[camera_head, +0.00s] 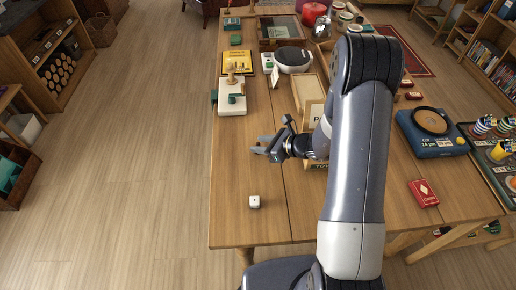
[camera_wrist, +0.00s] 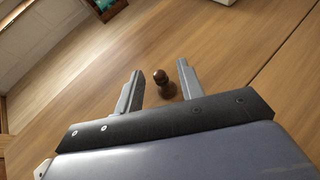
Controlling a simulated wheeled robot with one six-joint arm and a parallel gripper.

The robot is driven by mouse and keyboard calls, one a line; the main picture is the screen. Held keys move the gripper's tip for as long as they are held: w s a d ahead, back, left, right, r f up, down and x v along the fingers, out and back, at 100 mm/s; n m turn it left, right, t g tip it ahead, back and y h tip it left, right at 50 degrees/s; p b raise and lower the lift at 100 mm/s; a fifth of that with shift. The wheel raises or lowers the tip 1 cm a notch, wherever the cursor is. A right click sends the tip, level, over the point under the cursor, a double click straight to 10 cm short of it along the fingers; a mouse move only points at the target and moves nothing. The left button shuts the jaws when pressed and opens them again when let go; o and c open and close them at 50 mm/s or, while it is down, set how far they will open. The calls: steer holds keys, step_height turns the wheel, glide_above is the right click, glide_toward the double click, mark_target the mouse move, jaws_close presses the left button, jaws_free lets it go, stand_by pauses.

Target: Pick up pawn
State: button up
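A small dark brown pawn (camera_wrist: 164,84) stands upright on the wooden table in the wrist view. It shows between the two grey fingers of my gripper (camera_wrist: 160,82), nearer the right finger. The fingers are apart, with a visible gap of table on both sides of the pawn. In the head view my gripper (camera_head: 262,149) is low over the table's left part. I cannot make out the pawn there.
The front left of the table is mostly clear.

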jaws_close()
stand_by(0.4)
